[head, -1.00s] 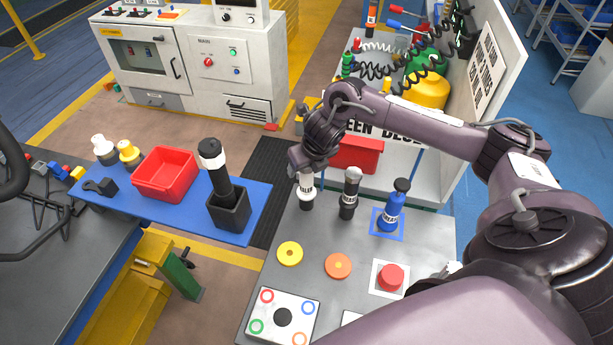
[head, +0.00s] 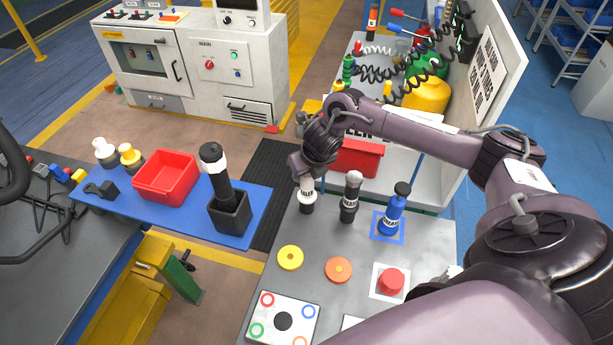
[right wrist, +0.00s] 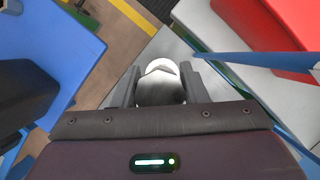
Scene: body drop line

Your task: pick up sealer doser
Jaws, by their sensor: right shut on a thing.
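Three dosers stand in a row at the back of the grey table (head: 235,315). The left one is a white-and-dark doser (head: 307,198), with its upper end hidden by my right gripper (head: 304,178). The middle one is a black doser (head: 350,200) with a grey top, and the right one is a blue doser (head: 391,215) on a blue-edged square. Their labels are too small to read. My right gripper is shut on the left doser. The right wrist view shows its pale round top (right wrist: 161,84) between the fingers. My left gripper is out of view.
The table front holds a yellow disc (head: 290,257), an orange disc (head: 339,269), a red button (head: 391,281) and a marked white plate (head: 282,318). Left is a blue shelf (head: 258,205) with a red bin (head: 166,176) and a black bottle in a holder (head: 229,213).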

